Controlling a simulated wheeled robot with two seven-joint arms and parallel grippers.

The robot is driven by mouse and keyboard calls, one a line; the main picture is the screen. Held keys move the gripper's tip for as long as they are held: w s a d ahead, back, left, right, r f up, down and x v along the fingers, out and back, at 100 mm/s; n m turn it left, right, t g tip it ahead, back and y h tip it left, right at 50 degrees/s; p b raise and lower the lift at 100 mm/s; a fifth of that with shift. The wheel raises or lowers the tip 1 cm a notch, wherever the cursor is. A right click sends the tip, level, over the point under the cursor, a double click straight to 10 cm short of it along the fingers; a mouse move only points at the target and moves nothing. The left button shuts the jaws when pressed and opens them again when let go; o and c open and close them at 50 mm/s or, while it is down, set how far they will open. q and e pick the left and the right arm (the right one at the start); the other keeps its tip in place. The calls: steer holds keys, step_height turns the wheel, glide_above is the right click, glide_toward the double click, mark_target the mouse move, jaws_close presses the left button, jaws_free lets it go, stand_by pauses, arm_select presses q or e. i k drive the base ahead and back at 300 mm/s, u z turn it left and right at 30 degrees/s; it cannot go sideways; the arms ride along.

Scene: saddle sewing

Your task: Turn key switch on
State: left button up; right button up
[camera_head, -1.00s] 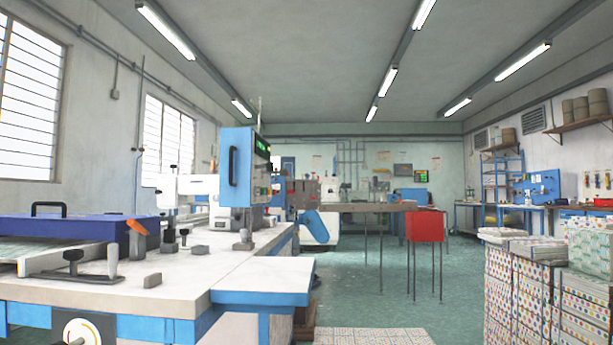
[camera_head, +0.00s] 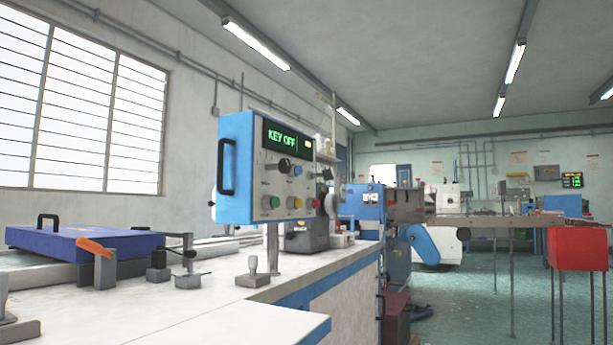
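A blue control box (camera_head: 238,172) stands on a post above the white machine table, left of centre in the head view. Its grey front panel faces right and toward me. The display (camera_head: 288,139) at the top reads "KEY OFF" in green. A black knob (camera_head: 285,165) sits below the display, and several coloured buttons and small knobs are under it. I cannot tell which control is the key switch. Neither of my grippers is in view.
The white machine table (camera_head: 190,318) fills the lower left, with its corner toward me. A red box (camera_head: 577,249) on legs stands at the right. Green floor (camera_head: 470,310) is open at right.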

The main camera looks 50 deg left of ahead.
mark_target(327, 174)
steer(key=u, duration=0.05)
steer(key=i, duration=1.4)
steer(key=u, duration=1.5)
